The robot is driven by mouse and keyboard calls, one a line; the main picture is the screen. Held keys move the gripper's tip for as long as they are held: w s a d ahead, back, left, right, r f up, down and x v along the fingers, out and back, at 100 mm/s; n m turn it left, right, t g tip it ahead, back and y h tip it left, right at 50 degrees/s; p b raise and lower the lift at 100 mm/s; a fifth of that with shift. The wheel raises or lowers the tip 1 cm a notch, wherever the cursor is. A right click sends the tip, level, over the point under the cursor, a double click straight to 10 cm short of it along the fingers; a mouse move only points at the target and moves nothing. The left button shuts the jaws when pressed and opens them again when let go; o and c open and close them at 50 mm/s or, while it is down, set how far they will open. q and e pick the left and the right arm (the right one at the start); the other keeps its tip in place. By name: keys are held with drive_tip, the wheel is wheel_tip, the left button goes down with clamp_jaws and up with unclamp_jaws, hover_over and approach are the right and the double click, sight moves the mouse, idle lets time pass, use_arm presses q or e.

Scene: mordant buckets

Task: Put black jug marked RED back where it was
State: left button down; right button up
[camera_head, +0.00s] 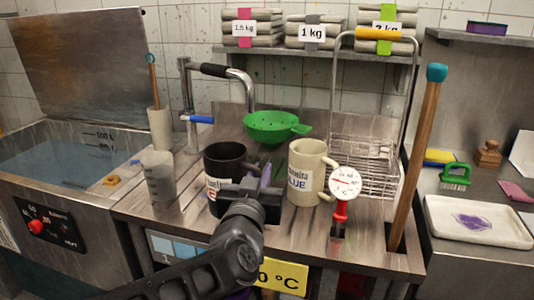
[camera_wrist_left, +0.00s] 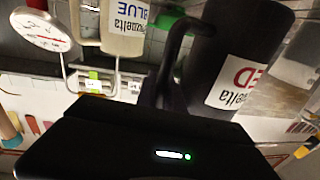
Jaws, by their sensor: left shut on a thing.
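The black jug marked RED (camera_head: 226,160) is in the middle of the head view on the steel worktop, its label partly hidden by my gripper. My left gripper (camera_head: 250,187) is shut on its handle side. In the wrist view the black jug (camera_wrist_left: 235,50) is large at upper right, with its RED label and its dark handle running down to my gripper. Whether its base touches the worktop is hidden. A cream jug marked BLUE (camera_head: 305,172) stands just to its right. My right gripper is not in view.
A grey measuring beaker (camera_head: 159,177) stands to the left. A green strainer (camera_head: 271,126) is behind the black jug. A dial thermometer (camera_head: 344,183), a wire rack (camera_head: 365,160) and a wooden pole (camera_head: 420,150) stand to the right. A water bath (camera_head: 60,160) is far left.

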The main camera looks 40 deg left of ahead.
use_arm(q)
drive_tip(key=p+x, duration=0.9)
drive_tip(key=x, duration=0.5)
drive_tip(key=shift+w, duration=0.15)
drive_tip(key=f, duration=0.3)
drive_tip(key=shift+w+a+f+p, duration=0.2)
drive_tip(key=shift+w+f+p, duration=0.1)
drive_tip(key=shift+w, duration=0.1)
